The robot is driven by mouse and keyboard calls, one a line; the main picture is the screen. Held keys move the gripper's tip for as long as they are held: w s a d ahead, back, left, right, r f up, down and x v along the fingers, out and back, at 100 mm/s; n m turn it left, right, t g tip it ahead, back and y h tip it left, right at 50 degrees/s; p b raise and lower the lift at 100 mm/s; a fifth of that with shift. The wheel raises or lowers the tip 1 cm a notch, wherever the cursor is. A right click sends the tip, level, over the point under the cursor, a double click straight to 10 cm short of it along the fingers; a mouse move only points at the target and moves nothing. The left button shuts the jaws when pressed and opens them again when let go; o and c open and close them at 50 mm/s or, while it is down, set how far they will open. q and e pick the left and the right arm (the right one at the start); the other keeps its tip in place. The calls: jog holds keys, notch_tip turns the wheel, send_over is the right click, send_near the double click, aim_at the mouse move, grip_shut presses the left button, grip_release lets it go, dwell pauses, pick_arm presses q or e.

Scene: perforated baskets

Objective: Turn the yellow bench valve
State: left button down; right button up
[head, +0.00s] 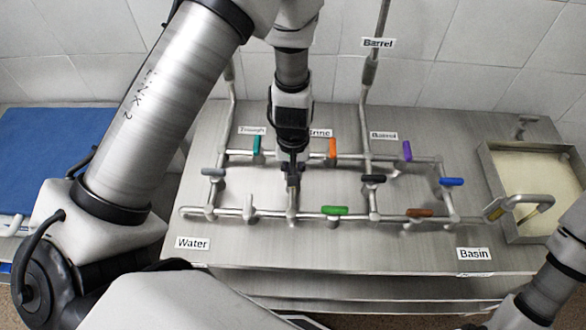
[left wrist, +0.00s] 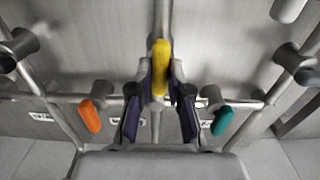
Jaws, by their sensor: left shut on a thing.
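The yellow valve handle (left wrist: 161,62) stands between the two dark fingers of my left gripper (left wrist: 160,100) in the left wrist view. It points along the bare pipe behind it. The gripper is shut on the handle. In the head view my left gripper (head: 292,178) reaches down to the middle pipe of the bench's pipework, and it hides the yellow handle there. My right gripper is out of view; only part of my right arm shows at the lower right.
Close by are a teal handle (head: 257,146), an orange handle (head: 332,148), a green handle (head: 334,210), and a black handle (head: 373,179). Purple, blue, brown and grey handles sit further off. A basin (head: 490,180) stands at the right. The bench front (head: 340,250) is clear.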

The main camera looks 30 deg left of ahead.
pick_arm(q)
jog(key=c, duration=1.1)
grip_release()
jog(key=shift+f, duration=0.1)
notch_tip(320, 180, up, 12)
jog(key=shift+w, duration=0.1)
